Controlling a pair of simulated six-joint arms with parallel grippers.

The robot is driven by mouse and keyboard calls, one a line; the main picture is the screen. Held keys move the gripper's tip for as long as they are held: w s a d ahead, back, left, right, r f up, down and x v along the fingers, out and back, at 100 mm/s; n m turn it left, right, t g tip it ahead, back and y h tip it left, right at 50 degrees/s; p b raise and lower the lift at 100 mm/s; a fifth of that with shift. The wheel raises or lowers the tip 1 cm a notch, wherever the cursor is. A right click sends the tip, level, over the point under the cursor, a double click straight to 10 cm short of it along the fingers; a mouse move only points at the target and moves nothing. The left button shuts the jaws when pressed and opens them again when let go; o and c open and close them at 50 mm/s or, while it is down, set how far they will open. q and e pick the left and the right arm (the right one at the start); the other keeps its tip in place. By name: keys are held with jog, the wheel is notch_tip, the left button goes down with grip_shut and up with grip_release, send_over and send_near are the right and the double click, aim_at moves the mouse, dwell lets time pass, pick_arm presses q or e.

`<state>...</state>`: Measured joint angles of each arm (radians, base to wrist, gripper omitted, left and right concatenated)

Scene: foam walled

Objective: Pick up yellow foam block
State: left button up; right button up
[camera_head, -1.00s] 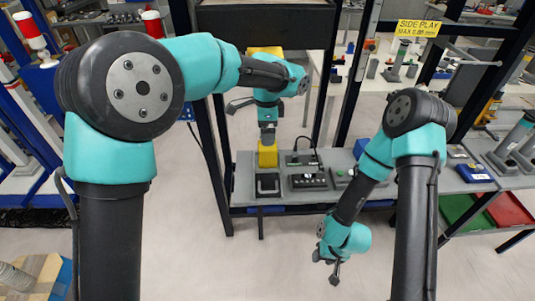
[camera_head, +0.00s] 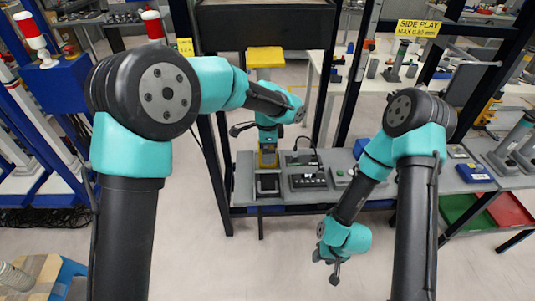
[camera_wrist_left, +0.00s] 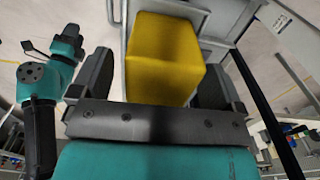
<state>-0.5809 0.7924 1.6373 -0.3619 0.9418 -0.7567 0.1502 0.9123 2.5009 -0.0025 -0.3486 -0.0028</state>
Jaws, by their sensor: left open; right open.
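The yellow foam block (camera_head: 268,159) stands on the grey bench in the head view, mostly covered by my left gripper (camera_head: 268,146). In the left wrist view the block (camera_wrist_left: 165,58) fills the space between the two dark fingers of my left gripper (camera_wrist_left: 155,85). The fingers are open, one on either side of the block. Whether either finger touches it I cannot tell. My right gripper (camera_head: 335,272) hangs open and empty in front of the bench, low and to the right, far from the block.
A black square tray (camera_head: 267,184) lies just in front of the block. A black control box (camera_head: 308,181) sits to its right on the grey bench (camera_head: 243,178). Dark uprights frame the bench. A yellow-topped part (camera_head: 265,57) stands behind my left arm.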

pick_arm(q)
jog(key=shift+f, duration=1.4)
jog(key=shift+c, duration=0.2)
jog(key=c, duration=1)
jog(key=shift+o, duration=0.2)
jog(key=shift+r, duration=0.15)
jog(key=shift+r, duration=1.25)
jog(key=s+a+r, duration=0.1)
jog(key=s+r, duration=0.1)
jog(key=s, duration=1.4)
jog(key=shift+a+r, duration=0.15)
jog(key=shift+a, duration=0.05)
